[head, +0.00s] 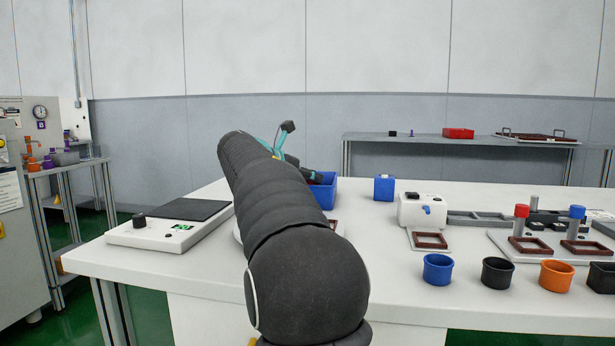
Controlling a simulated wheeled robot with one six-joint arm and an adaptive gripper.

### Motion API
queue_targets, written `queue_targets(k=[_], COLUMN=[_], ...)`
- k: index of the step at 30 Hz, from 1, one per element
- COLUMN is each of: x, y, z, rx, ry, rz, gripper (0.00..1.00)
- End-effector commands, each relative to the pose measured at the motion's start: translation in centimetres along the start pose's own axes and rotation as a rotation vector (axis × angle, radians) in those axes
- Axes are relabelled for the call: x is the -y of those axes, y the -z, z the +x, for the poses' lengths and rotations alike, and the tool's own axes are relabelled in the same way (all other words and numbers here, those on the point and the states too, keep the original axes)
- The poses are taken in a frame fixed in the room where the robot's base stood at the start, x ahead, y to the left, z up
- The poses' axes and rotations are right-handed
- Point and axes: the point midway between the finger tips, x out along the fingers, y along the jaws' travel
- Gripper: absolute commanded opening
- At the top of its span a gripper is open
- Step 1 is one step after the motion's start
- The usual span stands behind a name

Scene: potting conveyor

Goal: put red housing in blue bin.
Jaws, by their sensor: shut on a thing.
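The blue bin (325,194) stands on the white table, partly hidden behind my arm. My gripper (314,177) is mostly hidden by the arm, with a dark part showing at the bin's rim. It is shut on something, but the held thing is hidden. I cannot tell whether the gripper is inside the bin or above it. No red housing shows plainly. Dark red square frames lie on the table: one on the white fixture (430,240), others on the plate at right (528,246), and one partly behind my arm (334,224).
A scale (170,223) sits at left. A small blue box (384,188) and a white device (423,211) stand right of the bin. Blue (438,270), black (497,273) and orange (556,275) cups line the front right. A red tray (459,133) is on the back shelf.

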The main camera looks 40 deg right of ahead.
Motion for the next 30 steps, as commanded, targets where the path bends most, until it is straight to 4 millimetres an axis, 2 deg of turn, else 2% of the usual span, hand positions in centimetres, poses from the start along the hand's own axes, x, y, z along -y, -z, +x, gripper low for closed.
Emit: queue_targets(k=[11,12,14,15,26,29,30], x=[0.0,0.0,0.0,0.0,0.0,0.1,0.0], y=[0.7,0.7,0.7,0.7,0.2,-0.7,-0.6], z=[0.3,0.3,0.3,0.3,0.1,-0.3,-1.1], rx=[0.000,0.000,0.000,0.000,0.001,0.002,0.001], ry=[-0.001,-0.001,-0.001,0.000,0.000,0.000,-0.002], rz=[0.002,0.001,0.001,0.001,0.002,0.003,0.001], gripper=[0.22,0.47,0.62,0.65,0.65,0.65,0.65])
